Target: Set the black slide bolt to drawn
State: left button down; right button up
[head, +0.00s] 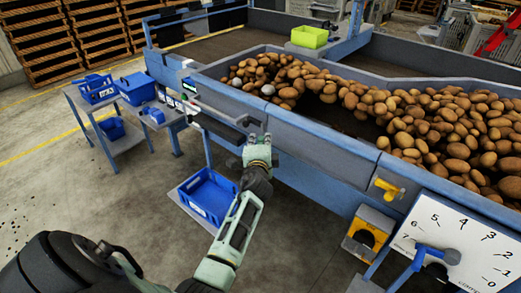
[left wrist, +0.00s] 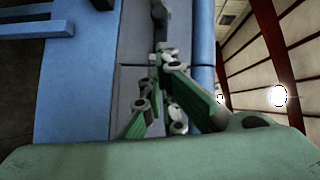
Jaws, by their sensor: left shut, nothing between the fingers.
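My left gripper (head: 257,139) is at the blue side wall of the potato grader, below the heap of potatoes. Its fingers are shut with nothing between them. In the left wrist view the fingertips (left wrist: 165,52) meet close to a grey panel. A small dark piece (left wrist: 160,12) shows just beyond the tips; it may be the black slide bolt, but its position cannot be read. In the head view the gripper hides the spot in front of it, and I cannot make out the bolt. My right gripper is not in view.
A dark ledge (head: 222,127) runs along the wall left of the gripper. A blue crate (head: 208,195) stands below. A yellow handle (head: 388,189) and a dial board (head: 455,240) with a blue-handled lever are at the right. Blue bins (head: 137,88) stand at the left.

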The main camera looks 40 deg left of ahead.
pick_arm(q)
jog(key=v, duration=0.6)
jog(key=shift+d+r, duration=0.2)
jog(key=shift+d, duration=0.1)
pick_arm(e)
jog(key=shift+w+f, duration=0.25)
pick_arm(q)
jog(key=shift+f, duration=0.1)
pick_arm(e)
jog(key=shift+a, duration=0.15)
